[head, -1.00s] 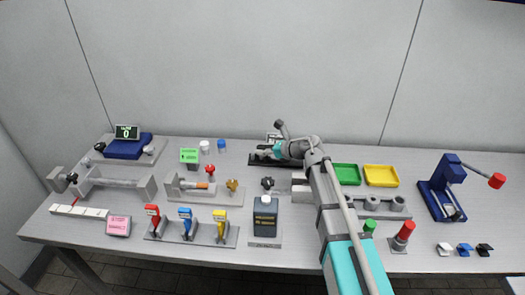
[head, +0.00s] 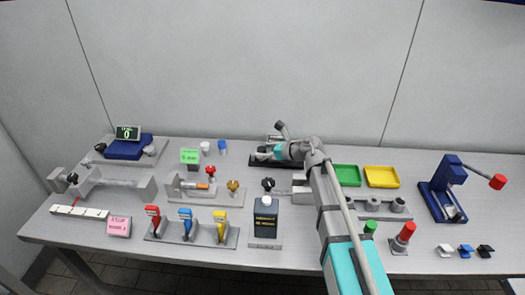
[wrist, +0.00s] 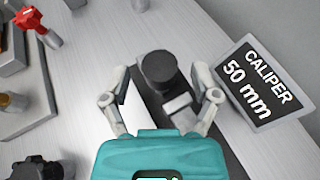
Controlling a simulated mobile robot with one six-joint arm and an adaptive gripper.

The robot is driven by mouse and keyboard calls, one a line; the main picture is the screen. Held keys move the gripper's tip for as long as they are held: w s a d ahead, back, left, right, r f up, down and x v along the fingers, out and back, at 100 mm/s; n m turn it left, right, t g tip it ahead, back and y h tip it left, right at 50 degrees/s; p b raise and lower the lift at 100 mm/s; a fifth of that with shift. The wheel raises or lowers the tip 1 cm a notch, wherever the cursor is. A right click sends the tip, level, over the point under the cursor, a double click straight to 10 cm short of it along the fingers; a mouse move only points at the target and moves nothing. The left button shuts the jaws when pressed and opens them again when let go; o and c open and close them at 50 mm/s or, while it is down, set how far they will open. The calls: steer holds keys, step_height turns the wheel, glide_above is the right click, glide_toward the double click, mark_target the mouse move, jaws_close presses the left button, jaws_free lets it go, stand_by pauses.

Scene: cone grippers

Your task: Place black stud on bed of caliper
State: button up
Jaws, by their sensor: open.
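The caliper has a dark bed (wrist: 150,88) and a sign (wrist: 258,82) reading "CALIPER 50 mm" to its right in the wrist view. A black cylinder, which looks like the black stud (wrist: 158,68), stands over the bed with its round top towards the camera. A grey block (wrist: 178,106) is close beside it. My gripper (wrist: 160,112) is open, with its fingers apart on either side of the bed, near the stud. In the head view, my gripper (head: 266,153) is at the caliper's black base (head: 262,162) at the back of the table, and the stud is hidden.
Green (head: 346,175) and yellow (head: 381,176) trays lie right of my arm. A blue press (head: 445,185) stands at the far right. A stand with red, blue and yellow tools (head: 190,232) is at the front left. A red knob (wrist: 27,19) shows left in the wrist view.

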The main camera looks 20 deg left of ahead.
steer(key=shift+r, duration=0.2)
steer(key=p+v, duration=0.4)
steer(key=v, duration=0.8)
steer(key=shift+p, duration=0.35)
